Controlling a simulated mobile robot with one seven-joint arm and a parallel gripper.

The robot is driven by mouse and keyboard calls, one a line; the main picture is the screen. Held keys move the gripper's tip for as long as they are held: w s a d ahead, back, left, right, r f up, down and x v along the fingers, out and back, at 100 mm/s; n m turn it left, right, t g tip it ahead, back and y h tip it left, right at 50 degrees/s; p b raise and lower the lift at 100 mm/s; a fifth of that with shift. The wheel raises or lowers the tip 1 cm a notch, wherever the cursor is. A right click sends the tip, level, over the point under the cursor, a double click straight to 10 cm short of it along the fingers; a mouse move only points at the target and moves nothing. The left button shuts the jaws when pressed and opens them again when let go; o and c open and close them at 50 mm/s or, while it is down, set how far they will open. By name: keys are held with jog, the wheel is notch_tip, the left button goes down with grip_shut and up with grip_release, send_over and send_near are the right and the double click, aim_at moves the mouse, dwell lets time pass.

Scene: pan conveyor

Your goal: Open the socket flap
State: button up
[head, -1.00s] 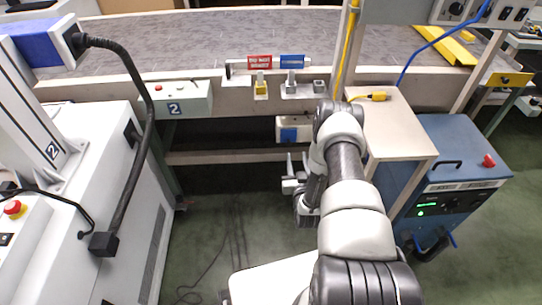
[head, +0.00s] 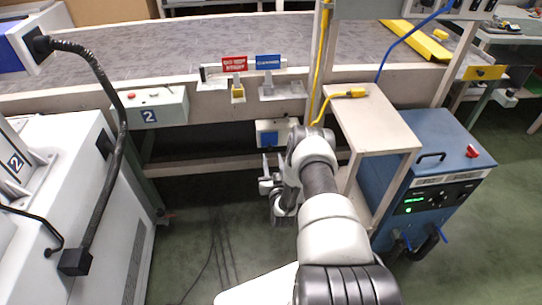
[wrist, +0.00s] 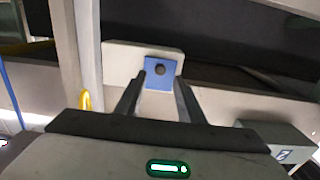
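The socket flap (head: 269,139) is a blue square on the front of a white box (head: 285,126) below the conveyor edge. In the wrist view the blue flap (wrist: 165,84) has a dark round knob in its upper middle and appears closed against the white box (wrist: 120,62). My gripper (head: 266,165) is below the box in the head view. In the wrist view its two fingers (wrist: 157,85) are apart with nothing seen between them. Their tips appear at either side of the flap, though contact and the remaining distance cannot be told.
A yellow plug (head: 347,93) with its cable lies on the beige stand (head: 375,125) to the right. The floor below the conveyor is open.

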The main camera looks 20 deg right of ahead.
aim_at(270, 148)
jog(key=shift+b+x, duration=0.5)
jog(key=shift+x, duration=1.9)
grip_shut()
